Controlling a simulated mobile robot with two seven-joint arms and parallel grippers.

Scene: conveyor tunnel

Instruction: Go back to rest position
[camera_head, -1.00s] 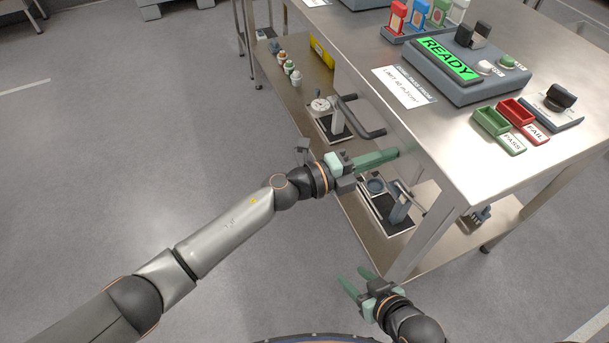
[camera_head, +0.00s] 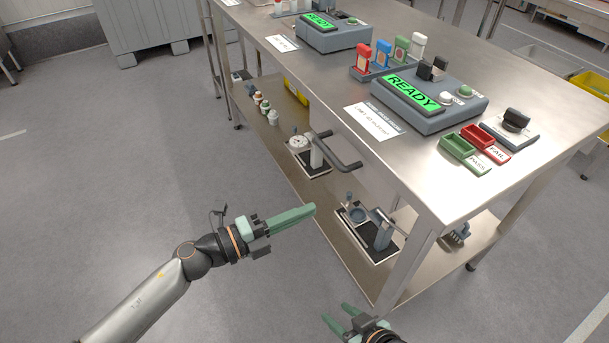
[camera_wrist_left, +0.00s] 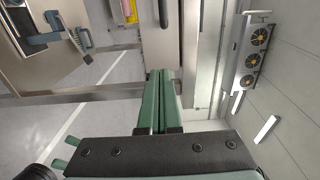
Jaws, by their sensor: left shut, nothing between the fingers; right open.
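My left gripper (camera_head: 312,209) is shut and empty, its green fingers pressed together. It is over the floor at the left side of the steel bench (camera_head: 317,105), apart from it, pointing right. In the left wrist view the same closed fingers (camera_wrist_left: 162,76) show in the middle. My right gripper (camera_head: 334,313) is low at the bottom edge of the head view, its two green fingers apart and nothing between them. Most of my right arm is out of view.
The lower shelf (camera_head: 285,149) holds a dial gauge stand (camera_head: 309,152) and another fixture (camera_head: 372,232). On top are a READY box (camera_head: 428,100), a green tray (camera_head: 457,146) and a red tray (camera_head: 478,135). Floor at left is clear.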

